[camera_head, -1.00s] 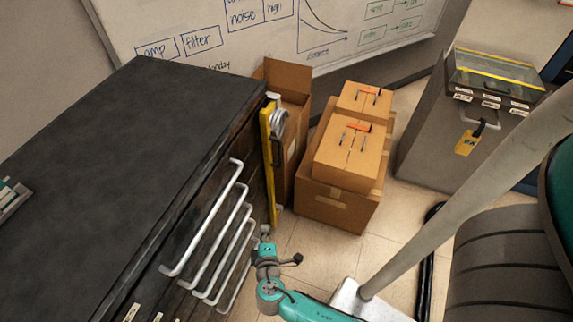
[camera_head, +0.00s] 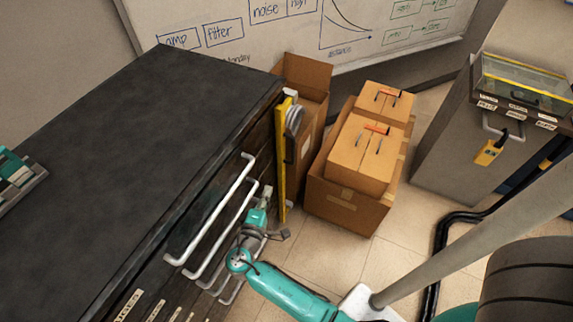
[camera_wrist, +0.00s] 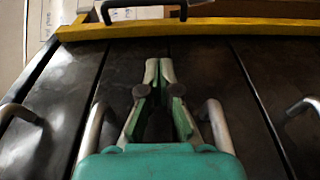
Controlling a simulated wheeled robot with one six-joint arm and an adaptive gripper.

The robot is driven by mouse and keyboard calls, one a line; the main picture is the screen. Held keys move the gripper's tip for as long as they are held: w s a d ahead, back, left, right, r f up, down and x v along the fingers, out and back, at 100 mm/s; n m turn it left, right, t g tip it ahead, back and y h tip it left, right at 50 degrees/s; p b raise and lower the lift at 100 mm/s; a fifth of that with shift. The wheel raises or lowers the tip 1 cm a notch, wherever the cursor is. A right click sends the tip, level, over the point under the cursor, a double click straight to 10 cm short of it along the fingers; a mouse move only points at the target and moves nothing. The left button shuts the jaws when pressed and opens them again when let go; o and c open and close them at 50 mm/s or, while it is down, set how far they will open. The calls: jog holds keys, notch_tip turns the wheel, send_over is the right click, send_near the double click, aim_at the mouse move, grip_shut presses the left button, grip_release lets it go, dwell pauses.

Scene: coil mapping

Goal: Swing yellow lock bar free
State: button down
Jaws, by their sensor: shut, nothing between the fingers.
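The yellow lock bar (camera_head: 282,165) stands upright along the right edge of the dark cabinet's drawer front. In the wrist view the bar (camera_wrist: 215,27) crosses the top of the picture, with a black handle (camera_wrist: 122,5) on it. My gripper (camera_head: 267,190) is in front of the drawers, left of the bar in the head view. In the wrist view my gripper (camera_wrist: 159,62) is shut and empty. Its fingertips point toward the bar, with a gap of drawer front between. The head view shows the fingers only small and partly hidden among the handles.
Pale drawer handles (camera_head: 212,210) stick out of the cabinet (camera_head: 140,150) beside my gripper; one handle (camera_wrist: 218,125) is close by in the wrist view. Cardboard boxes (camera_head: 345,205) stand right of the bar. Tiled floor (camera_head: 330,250) is open in front of them.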

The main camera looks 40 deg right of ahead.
jog(key=shift+d, duration=0.15)
send_near(289, 164)
jog(key=w+d+r, duration=0.2)
jog(key=w+r, duration=0.2)
jog(key=shift+s+d+f, duration=0.1)
jog(key=shift+d, duration=0.9)
jog(key=shift+s+d, duration=0.1)
jog(key=shift+d, duration=0.9)
jog(key=shift+s+d, duration=0.1)
jog(key=shift+s, duration=0.05)
jog(key=shift+s+d+n+t+y, duration=0.15)
jog(key=shift+n+t+y, duration=0.2)
jog(key=shift+t, duration=0.25)
